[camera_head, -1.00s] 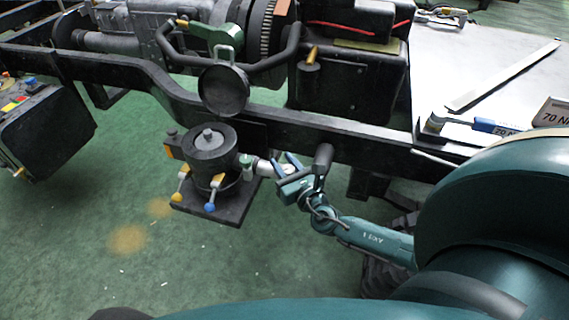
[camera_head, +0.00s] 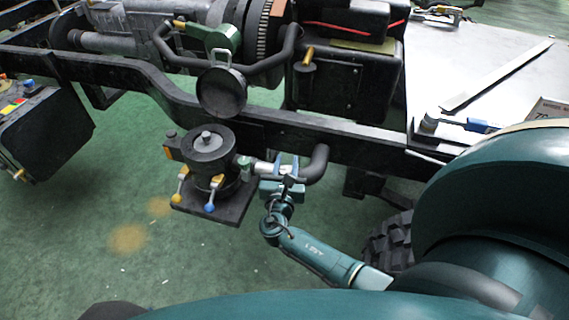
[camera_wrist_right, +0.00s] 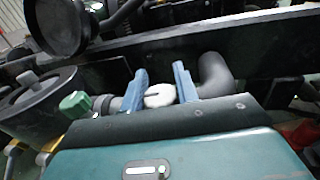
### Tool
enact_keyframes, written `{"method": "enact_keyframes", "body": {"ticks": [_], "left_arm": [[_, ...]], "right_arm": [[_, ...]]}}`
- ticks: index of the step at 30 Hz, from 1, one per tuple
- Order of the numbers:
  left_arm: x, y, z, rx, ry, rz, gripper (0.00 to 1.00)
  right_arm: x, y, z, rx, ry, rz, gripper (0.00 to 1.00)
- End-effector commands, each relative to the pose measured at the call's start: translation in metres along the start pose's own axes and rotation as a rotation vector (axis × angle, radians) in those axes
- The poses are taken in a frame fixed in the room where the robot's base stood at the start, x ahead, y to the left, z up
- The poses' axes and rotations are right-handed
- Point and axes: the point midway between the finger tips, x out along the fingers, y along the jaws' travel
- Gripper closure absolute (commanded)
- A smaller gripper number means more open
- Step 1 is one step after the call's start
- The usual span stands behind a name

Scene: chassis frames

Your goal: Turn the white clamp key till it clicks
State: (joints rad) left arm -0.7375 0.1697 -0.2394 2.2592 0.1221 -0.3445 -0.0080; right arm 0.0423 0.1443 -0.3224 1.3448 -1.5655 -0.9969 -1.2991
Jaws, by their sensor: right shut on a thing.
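The white clamp key (camera_wrist_right: 159,95) shows as a pale rounded piece between the blue fingers of my right gripper in the right wrist view. My right gripper (camera_head: 286,164) is shut on it, and the fingers (camera_wrist_right: 161,88) stand on either side of it. The key sits at the pipe joint between the black round canister (camera_head: 208,150) and the bent black hose (camera_head: 319,164). In the head view the fingers hide most of the key. My left gripper is not in view.
The chassis rail (camera_head: 345,140) runs just behind the gripper. A green knob (camera_wrist_right: 75,104) sits left of the fingers. The green floor (camera_head: 90,250) is open at front left.

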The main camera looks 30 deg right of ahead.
Motion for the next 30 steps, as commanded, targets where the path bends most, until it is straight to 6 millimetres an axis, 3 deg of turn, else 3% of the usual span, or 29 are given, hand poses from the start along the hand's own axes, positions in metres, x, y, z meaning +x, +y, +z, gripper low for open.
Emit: {"method": "enact_keyframes", "body": {"ticks": [15,30], "left_arm": [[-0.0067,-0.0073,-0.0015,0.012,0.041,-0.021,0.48],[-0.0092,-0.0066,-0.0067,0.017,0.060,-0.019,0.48]], "right_arm": [[-0.0012,-0.0055,-0.0013,0.000,0.000,-0.337,0.93],[-0.0015,-0.0075,-0.0004,0.000,-0.001,-0.399,0.93]]}}
